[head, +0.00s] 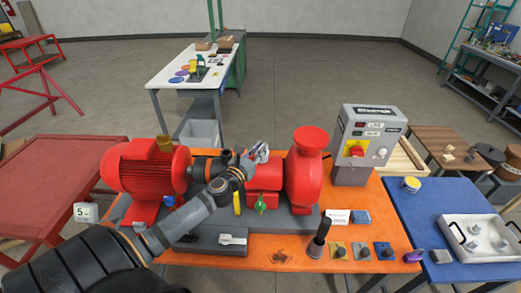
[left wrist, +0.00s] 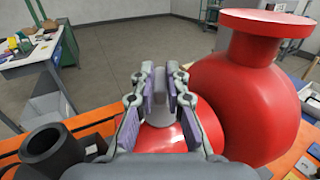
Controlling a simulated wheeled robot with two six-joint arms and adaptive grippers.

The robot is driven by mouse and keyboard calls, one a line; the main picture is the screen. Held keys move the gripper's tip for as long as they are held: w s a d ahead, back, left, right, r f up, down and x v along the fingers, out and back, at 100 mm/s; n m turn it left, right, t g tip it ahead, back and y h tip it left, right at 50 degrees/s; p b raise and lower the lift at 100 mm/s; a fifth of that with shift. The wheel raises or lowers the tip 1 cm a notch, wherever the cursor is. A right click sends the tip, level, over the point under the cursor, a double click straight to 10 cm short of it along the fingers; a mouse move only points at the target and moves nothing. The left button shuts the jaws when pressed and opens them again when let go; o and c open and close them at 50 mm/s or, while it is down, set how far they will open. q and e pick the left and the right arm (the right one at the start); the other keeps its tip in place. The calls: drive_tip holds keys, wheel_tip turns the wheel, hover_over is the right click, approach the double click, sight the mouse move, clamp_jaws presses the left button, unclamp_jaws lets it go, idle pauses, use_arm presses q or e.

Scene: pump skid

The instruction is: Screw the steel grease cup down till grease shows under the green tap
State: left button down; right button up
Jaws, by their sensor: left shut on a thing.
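My left gripper (head: 259,154) is over the red bearing housing (head: 264,178) of the pump. In the left wrist view my left gripper (left wrist: 160,72) is shut on the grey steel grease cup (left wrist: 159,84), one finger on each side. The cup stands above the red housing (left wrist: 165,138); its lower end is partly hidden by the fingers. The green tap (head: 261,204) is on the front of the housing in the head view. It is too small to tell whether grease shows under it. My right gripper is in neither view.
A red motor (head: 147,172) with a brass-coloured cup (head: 164,143) stands left, the red pump casing (head: 304,180) right of the housing. A yellow handle (head: 237,202) is beside the green tap. A grey control box (head: 368,143) stands behind. A dark upright post (head: 320,238) stands in front.

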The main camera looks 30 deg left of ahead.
sight(259, 148)
use_arm(q)
drive_tip(key=shift+a+m+h+b, duration=0.1)
drive_tip(key=shift+m+h+b, duration=0.65)
drive_tip(key=shift+h, duration=0.35)
drive_tip(key=c, duration=1.4)
unclamp_jaws()
drive_tip(key=shift+o, duration=0.2)
wheel_tip(259, 148, up, 10)
drive_tip(key=shift+r, duration=0.1)
